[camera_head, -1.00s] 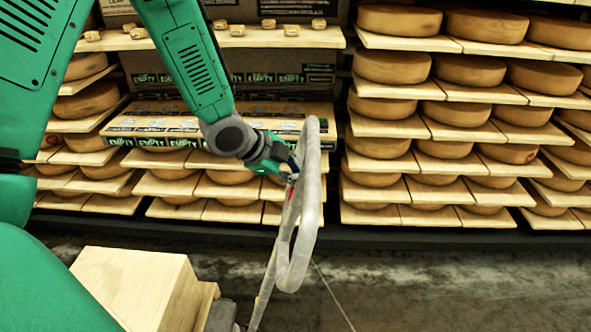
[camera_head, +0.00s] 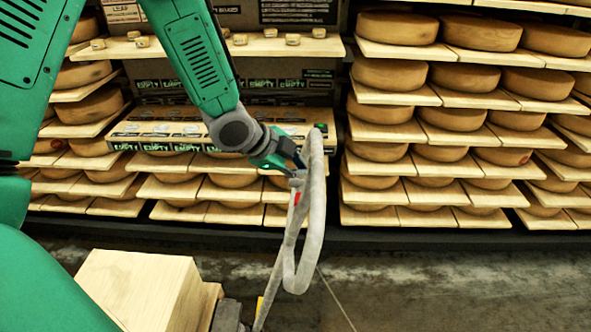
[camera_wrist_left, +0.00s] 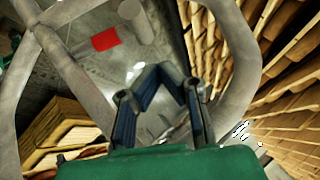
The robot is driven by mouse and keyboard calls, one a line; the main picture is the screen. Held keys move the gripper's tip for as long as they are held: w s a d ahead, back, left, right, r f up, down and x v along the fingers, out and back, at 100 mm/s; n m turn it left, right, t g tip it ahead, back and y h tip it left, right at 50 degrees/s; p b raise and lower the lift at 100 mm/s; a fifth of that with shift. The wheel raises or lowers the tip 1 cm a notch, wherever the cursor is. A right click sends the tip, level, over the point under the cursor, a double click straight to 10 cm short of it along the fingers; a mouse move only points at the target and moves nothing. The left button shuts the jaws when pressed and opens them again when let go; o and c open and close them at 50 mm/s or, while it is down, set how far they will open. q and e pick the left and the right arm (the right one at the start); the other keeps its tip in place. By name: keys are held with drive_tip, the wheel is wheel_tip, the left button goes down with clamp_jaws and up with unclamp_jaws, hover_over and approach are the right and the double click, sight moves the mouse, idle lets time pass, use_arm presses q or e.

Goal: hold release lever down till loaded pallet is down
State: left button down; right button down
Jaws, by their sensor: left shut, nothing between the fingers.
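The grey loop handle (camera_head: 311,230) of a pallet truck stands upright in the middle of the head view. My left gripper (camera_head: 298,166) is at the upper left of the loop, shut and empty. In the left wrist view its dark blue fingers (camera_wrist_left: 163,75) come together inside the loop (camera_wrist_left: 238,60). A red part (camera_wrist_left: 105,39) sits beside a grey cylinder in that view, apart from the fingers; red also shows below the gripper in the head view. I cannot tell which part is the release lever. A pale wooden load (camera_head: 140,287) sits low at the left; its pallet is not clearly visible.
Shelves of cheese wheels (camera_head: 465,115) line the back. Cardboard boxes (camera_head: 185,130) lie on the left shelves. Bare concrete floor (camera_head: 440,285) is open at the right of the handle.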

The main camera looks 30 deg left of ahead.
use_arm(q)
drive_tip(key=v, duration=0.9)
drive_tip(key=shift+w+a, duration=0.2)
drive_tip(key=shift+a, duration=0.05)
drive_tip(key=shift+w+d, duration=0.1)
drive_tip(key=shift+w, duration=0.05)
drive_tip(key=shift+d, duration=0.1)
